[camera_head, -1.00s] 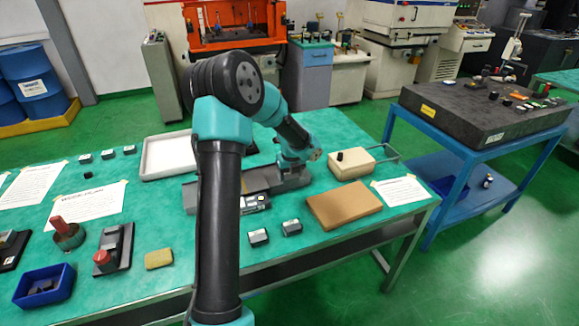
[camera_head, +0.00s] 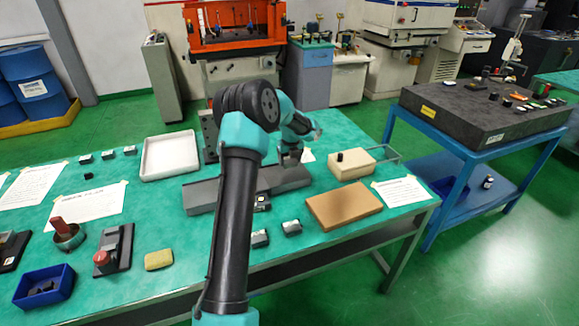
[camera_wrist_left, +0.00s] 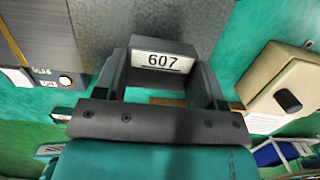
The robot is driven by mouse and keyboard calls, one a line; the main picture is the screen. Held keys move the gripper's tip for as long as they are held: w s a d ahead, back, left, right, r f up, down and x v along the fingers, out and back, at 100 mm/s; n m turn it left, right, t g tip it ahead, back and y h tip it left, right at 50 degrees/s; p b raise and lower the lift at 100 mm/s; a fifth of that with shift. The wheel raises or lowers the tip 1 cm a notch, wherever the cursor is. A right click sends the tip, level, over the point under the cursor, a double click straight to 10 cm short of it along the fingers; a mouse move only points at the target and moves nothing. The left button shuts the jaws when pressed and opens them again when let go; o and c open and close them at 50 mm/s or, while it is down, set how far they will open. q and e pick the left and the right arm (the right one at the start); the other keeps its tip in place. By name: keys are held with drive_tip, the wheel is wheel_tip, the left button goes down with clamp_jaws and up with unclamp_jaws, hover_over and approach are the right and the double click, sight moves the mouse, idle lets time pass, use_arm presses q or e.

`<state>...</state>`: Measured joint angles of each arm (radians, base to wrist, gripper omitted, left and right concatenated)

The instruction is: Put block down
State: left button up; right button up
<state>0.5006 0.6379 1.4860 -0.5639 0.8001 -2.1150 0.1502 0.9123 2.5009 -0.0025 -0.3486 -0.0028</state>
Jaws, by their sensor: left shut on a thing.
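My left gripper (camera_head: 290,158) reaches over the right end of a long grey bar (camera_head: 230,190) on the green table (camera_head: 330,245). In the left wrist view, its two dark fingers are shut on a dark grey block (camera_wrist_left: 178,48) with a white label reading 607. The block is between the fingertips, in front of a grey surface. I cannot tell whether the block touches that surface. In the head view the block is too small and covered to make out. My right gripper is not in view.
A beige box with a black knob (camera_head: 352,166) and a brown slab (camera_head: 343,206) lie to the right. Two small dark blocks (camera_head: 291,228) sit in front. A white tray (camera_head: 170,157) stands behind left. A blue bin (camera_head: 44,287) is at the front left.

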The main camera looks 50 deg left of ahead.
sight(290, 160)
use_arm(q)
drive_tip(key=shift+f, duration=1.7)
drive_tip(key=shift+f, duration=0.1)
drive_tip(key=o, duration=1.4)
drive_tip(key=shift+f, duration=0.1)
drive_tip(key=r, duration=0.4)
drive_tip(key=d+r, duration=0.1)
drive_tip(key=r, duration=0.7)
drive_tip(key=shift+s+d+r, duration=0.1)
drive_tip(key=shift+s+d, duration=0.25)
